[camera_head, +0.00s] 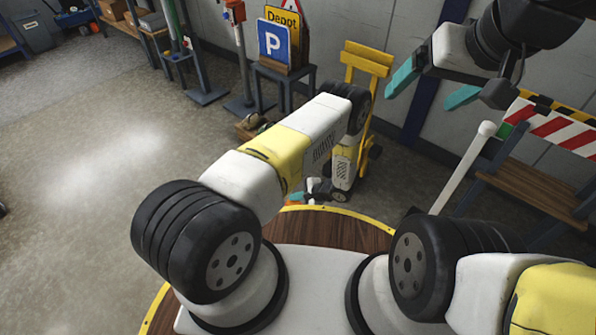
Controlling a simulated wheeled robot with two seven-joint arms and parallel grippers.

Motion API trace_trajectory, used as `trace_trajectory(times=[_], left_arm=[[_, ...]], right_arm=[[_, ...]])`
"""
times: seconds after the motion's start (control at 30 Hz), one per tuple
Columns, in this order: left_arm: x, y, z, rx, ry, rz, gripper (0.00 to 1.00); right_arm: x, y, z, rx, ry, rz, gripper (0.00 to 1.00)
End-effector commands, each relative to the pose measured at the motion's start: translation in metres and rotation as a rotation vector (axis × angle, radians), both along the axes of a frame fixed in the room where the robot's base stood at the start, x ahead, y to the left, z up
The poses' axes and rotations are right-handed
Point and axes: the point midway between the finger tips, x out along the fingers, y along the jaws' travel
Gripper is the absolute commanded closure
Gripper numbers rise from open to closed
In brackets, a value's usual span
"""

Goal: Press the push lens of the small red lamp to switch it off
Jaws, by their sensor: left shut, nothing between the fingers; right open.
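I cannot make out the small red lamp or its push lens for certain. An orange-red fitting (235,10) tops a post at the upper middle, but it is too small to tell whether it is a lamp. My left arm reaches out across the middle and bends down. My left gripper (296,198) is low beyond the round wooden top, small and partly hidden by my arm; its orange tip shows, shut with nothing held. My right gripper (433,88) is raised at the upper right, with its teal fingers wide apart and empty.
A blue parking sign and a yellow Depot sign (283,20) stand on a dark stool. A yellow hand truck (366,61) leans at the wall behind my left arm. A red-white barrier board (560,125) and wooden bench (530,190) are at the right.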

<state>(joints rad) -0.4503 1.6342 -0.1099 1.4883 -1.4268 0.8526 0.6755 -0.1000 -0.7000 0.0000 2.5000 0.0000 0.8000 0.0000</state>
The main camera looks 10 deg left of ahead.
Motion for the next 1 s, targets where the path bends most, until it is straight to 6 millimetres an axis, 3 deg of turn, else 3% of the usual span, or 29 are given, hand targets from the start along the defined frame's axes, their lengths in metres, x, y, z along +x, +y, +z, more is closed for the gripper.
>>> trace_trajectory(times=[0.03, 0.5, 0.87, 1.0], left_arm=[[-0.009, -0.004, -0.002, -0.015, 0.018, 0.000, 1.00], [-0.005, -0.003, 0.046, -0.010, 0.009, 0.001, 1.00], [-0.004, -0.002, 0.051, -0.008, 0.008, 0.001, 1.00], [0.003, -0.002, 0.066, -0.021, -0.004, 0.026, 1.00]], right_arm=[[0.000, 0.000, 0.000, 0.000, 0.000, 0.000, 0.13], [0.000, 0.000, 0.000, 0.000, 0.000, 0.000, 0.13], [0.000, 0.000, 0.000, 0.000, 0.000, 0.000, 0.13], [0.000, 0.000, 0.000, 0.000, 0.000, 0.000, 0.13]])
